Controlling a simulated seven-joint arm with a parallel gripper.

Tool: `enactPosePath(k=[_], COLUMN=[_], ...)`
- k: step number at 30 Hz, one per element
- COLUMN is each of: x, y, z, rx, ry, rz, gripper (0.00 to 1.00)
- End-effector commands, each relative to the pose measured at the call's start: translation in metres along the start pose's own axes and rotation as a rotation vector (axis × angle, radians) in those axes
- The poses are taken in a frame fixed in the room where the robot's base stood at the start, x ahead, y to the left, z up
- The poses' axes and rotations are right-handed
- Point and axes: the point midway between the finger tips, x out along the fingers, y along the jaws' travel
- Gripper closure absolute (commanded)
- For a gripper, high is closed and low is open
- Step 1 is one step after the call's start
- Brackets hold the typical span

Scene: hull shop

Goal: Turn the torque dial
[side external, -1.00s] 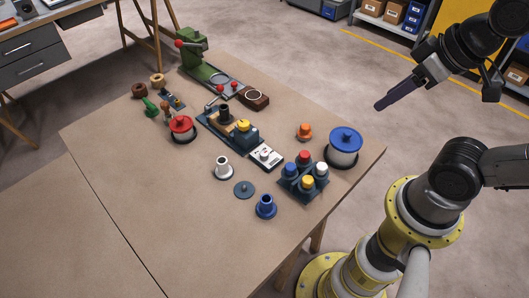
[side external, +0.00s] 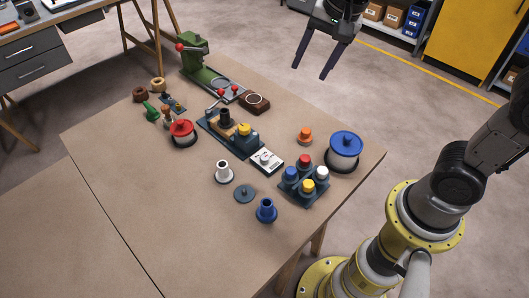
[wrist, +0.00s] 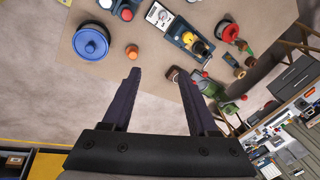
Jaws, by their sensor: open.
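A small white box with a round grey knob (side external: 266,159), which looks like the torque dial, sits on the brown table at the near end of a dark blue fixture (side external: 228,132). The dial also shows at the top of the wrist view (wrist: 159,15). My gripper (side external: 310,72) is open and empty, high beyond the table's far right edge and well apart from the dial. In the wrist view its two fingers (wrist: 157,73) are spread with nothing between them. The direction the dial points is too small to tell.
A blue-lidded pot (side external: 345,148), an orange knob (side external: 305,135) and a block of coloured caps (side external: 304,190) stand right of the dial. A brown block (side external: 254,103) and green press (side external: 194,55) stand behind. The table's left front is clear.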

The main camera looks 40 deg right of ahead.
Motion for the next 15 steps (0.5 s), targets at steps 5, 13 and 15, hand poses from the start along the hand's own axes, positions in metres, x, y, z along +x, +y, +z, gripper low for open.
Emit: enactPosePath(k=[5, 13, 15], x=[0.059, 0.138, 0.149], y=[-0.040, -0.058, -0.055], z=[0.006, 0.029, 0.034], rx=[0.097, 0.066, 0.056], ry=[-0.051, -0.103, -0.111], rz=[0.113, 0.262, 0.290], gripper=[0.41, 0.41, 0.41])
